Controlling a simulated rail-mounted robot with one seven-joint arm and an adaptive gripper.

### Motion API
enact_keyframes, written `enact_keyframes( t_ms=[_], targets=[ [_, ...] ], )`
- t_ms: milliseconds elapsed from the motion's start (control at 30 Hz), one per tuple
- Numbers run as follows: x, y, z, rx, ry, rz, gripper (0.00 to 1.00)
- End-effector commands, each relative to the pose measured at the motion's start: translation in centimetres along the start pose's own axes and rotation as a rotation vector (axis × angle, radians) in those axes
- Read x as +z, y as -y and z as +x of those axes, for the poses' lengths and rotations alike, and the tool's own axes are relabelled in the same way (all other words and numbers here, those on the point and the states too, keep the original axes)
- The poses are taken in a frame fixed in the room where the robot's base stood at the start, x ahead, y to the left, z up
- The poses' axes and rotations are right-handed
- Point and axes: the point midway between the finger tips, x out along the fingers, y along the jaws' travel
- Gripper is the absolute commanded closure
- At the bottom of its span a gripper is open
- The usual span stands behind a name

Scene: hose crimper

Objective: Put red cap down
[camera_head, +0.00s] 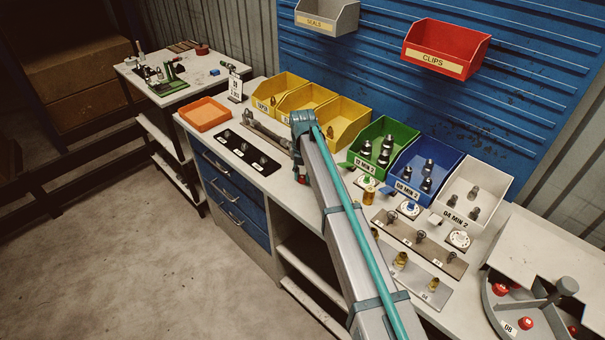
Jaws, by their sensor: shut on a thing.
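My gripper (299,164) points down over the bench, just left of the arm's upper end, and is mostly hidden behind my arm. It is shut on a red cap (302,180), of which only a small red patch shows near the bench's front edge. I cannot tell whether the cap touches the bench. More red caps (499,289) sit in the round grey tray (510,326) marked 08 at the lower right.
Yellow bins (343,121), a green bin (385,141), a blue bin (428,166) and a white bin (488,185) line the bench's back. An orange tray (204,114) and a black fixture strip (247,153) lie left. Plates with fittings (420,243) lie right of my arm.

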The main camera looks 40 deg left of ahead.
Motion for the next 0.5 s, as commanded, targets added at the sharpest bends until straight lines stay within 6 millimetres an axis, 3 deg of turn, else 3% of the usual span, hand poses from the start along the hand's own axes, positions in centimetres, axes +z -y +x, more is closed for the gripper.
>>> enact_keyframes(
  t_ms=[100, 133, 267, 500],
  targets=[
    [0.0, 0.0, 0.35, 0.0, 0.0, 0.0, 0.84],
    [0.0, 0.0, 0.35, 0.0, 0.0, 0.0, 0.71],
    [0.0, 0.0, 0.28, 0.0, 0.0, 0.0, 0.5],
    [0.0, 0.0, 0.28, 0.0, 0.0, 0.0, 0.48]
  ],
)
